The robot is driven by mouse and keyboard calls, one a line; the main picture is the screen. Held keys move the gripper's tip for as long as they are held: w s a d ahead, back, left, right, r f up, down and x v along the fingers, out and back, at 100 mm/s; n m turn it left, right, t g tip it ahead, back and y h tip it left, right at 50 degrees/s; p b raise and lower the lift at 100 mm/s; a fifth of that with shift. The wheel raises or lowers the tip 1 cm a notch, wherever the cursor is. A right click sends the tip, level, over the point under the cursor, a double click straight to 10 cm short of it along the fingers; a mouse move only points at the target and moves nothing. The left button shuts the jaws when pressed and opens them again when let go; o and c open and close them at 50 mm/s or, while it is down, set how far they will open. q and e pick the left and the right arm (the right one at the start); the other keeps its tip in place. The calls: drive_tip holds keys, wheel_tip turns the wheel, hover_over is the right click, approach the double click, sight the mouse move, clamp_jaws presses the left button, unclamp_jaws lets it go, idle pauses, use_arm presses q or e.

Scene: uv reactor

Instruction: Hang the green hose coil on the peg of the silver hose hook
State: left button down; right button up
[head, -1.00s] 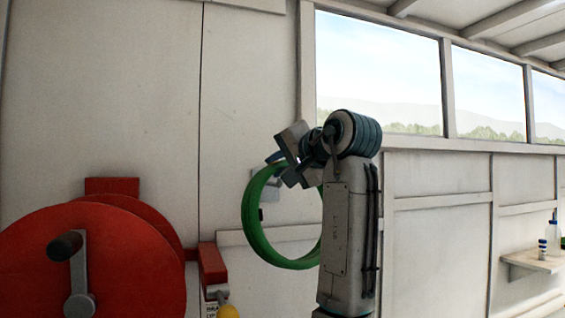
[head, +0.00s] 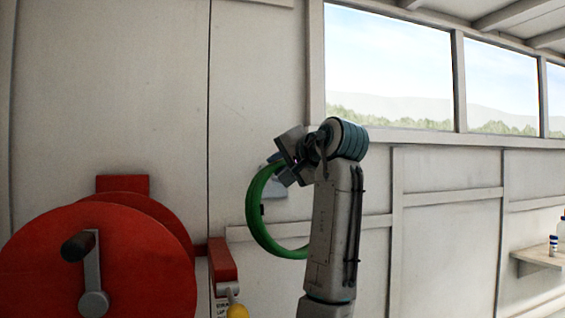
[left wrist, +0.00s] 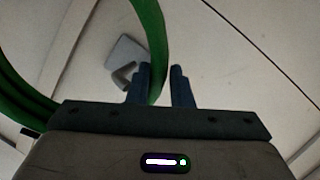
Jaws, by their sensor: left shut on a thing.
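The green hose coil (head: 257,222) hangs from my left gripper (head: 278,166) as an upright ring in front of the wall. My forearm hides its right side in the head view. In the left wrist view, the left gripper (left wrist: 158,70) is shut on the coil's strand (left wrist: 153,38), which runs between its fingers. The silver hose hook (head: 275,187) is on the wall and shows through the ring's opening. In the left wrist view, the hook's plate and bent peg (left wrist: 125,60) lie just left of the held strand. I cannot tell whether peg and coil touch. My right gripper is out of view.
A large red hose reel (head: 100,260) with a crank stands at the left. A red bracket (head: 222,260) with a yellow knob is beside it. A shelf (head: 540,255) with small bottles is at the far right. Windows are above; the wall between is bare.

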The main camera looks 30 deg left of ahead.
use_arm(q)
drive_tip(key=shift+w+a+r+p, duration=0.1)
drive_tip(key=shift+w+a+p, duration=0.3)
drive_tip(key=shift+w+a, duration=0.45)
drive_tip(key=shift+w+a+p, duration=0.35)
drive_tip(key=shift+w+a, duration=0.25)
drive_tip(key=shift+a, duration=0.2)
drive_tip(key=shift+w+a+p, duration=0.3)
drive_tip(key=shift+w+a, duration=0.25)
drive_tip(key=shift+a, duration=0.2)
drive_tip(key=shift+w+a+f+b, duration=0.2)
drive_tip(key=shift+f+b, duration=0.1)
drive_tip(key=shift+f, duration=0.35)
drive_tip(key=shift+w+a+f+b, duration=0.1)
drive_tip(key=shift+a+f+b, duration=0.15)
drive_tip(key=shift+f, duration=0.4)
drive_tip(key=shift+d+f, duration=0.1)
drive_tip(key=shift+f, duration=0.1)
drive_tip(key=c, duration=1.6)
unclamp_jaws()
drive_tip(key=o, duration=0.4)
drive_tip(key=shift+s, duration=0.1)
drive_tip(key=shift+a+r, duration=0.1)
drive_tip(key=shift+a, duration=0.1)
